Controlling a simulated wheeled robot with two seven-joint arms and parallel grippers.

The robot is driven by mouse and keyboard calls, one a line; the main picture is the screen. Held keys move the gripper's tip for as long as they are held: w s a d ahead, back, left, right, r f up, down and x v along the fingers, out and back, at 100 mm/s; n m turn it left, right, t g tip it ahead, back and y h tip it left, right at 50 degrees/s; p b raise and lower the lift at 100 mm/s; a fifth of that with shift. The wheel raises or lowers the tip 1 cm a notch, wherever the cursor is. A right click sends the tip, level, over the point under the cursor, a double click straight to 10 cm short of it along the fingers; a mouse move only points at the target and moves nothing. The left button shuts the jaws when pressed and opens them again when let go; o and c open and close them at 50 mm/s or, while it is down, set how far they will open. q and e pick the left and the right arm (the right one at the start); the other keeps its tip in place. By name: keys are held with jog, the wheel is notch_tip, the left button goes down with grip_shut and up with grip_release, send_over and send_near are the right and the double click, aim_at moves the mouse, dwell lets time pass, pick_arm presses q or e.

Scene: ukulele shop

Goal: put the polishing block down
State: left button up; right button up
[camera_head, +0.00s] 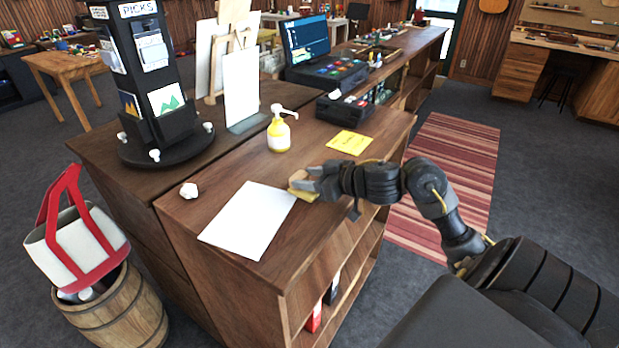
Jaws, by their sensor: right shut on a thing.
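My right gripper (305,184) reaches in from the right over the wooden counter (185,212). It is shut on a small tan and yellowish polishing block (301,194), which sits at or just above the counter by the right edge of a white sheet of paper (247,220). I cannot tell whether the block touches the counter. The fingers hide part of the block. My left gripper is not in view.
A crumpled white paper ball (188,190), a yellow pump bottle (279,134) and a yellow note (349,142) lie or stand on the counter. A black picks rack (146,90) stands at left. Bare wood lies between bottle and paper.

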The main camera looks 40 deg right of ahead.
jog(key=shift+f, duration=0.1)
jog(key=o, duration=1)
jog(key=shift+s, duration=0.1)
jog(key=v, duration=0.8)
jog(key=shift+d, duration=0.1)
jog(key=shift+s+d+r+p, duration=0.2)
jog(key=shift+s+r+p, duration=0.45)
jog(key=shift+s, duration=0.35)
jog(key=shift+v, duration=0.75)
